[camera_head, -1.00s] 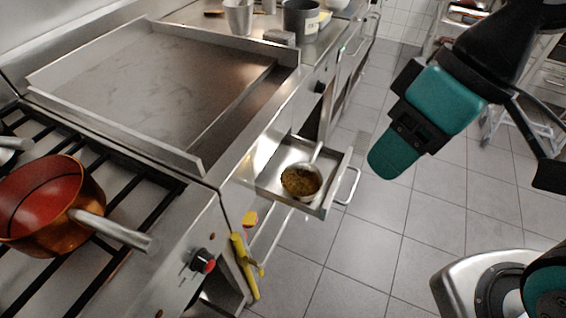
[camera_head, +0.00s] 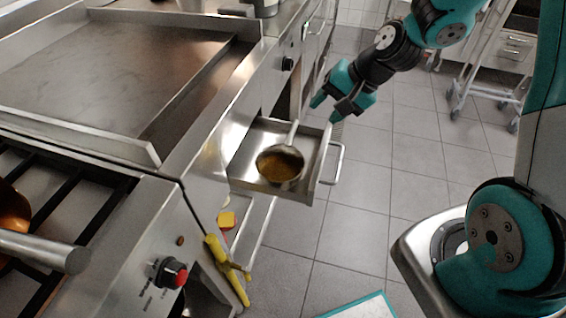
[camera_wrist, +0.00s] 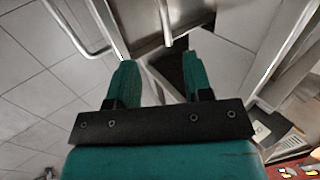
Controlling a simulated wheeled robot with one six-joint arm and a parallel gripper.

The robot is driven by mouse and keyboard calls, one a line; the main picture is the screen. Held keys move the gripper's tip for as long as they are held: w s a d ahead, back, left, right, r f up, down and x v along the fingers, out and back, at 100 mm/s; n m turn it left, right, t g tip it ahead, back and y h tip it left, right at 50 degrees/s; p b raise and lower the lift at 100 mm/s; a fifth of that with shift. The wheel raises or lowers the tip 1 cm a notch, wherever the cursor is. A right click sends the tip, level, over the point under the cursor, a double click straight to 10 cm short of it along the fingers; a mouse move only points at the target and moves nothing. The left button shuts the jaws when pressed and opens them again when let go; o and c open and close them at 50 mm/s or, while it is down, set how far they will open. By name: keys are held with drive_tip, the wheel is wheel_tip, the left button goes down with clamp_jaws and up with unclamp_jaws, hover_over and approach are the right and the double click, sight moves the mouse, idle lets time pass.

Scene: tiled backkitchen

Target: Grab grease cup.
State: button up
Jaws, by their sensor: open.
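The grease cup (camera_head: 280,164) is a round metal cup with brown grease in it and a straight handle pointing up and away. It sits in the open pull-out drawer (camera_head: 243,176) below the griddle. My gripper (camera_head: 327,107) is open and empty, above the drawer's far right corner and to the right of the cup's handle. In the wrist view my gripper (camera_wrist: 158,62) shows two teal fingers apart. A thin metal rod beyond the fingertips looks like the cup's handle (camera_wrist: 165,22); the cup's bowl is not visible there.
The drawer's bar handle (camera_head: 338,165) sticks out to the right. Yellow-handled tongs (camera_head: 228,270) hang on the front. A trolley (camera_head: 490,70) stands far right. The tiled floor between is clear.

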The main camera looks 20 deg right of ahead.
sight(293, 135)
drive_tip(key=x, duration=0.8)
drive_tip(key=shift+f+b, duration=0.1)
drive_tip(key=shift+b, duration=0.2)
drive_tip(key=x, duration=0.5)
drive_tip(key=shift+a, duration=0.2)
drive_tip(key=shift+c, duration=0.4)
clamp_jaws()
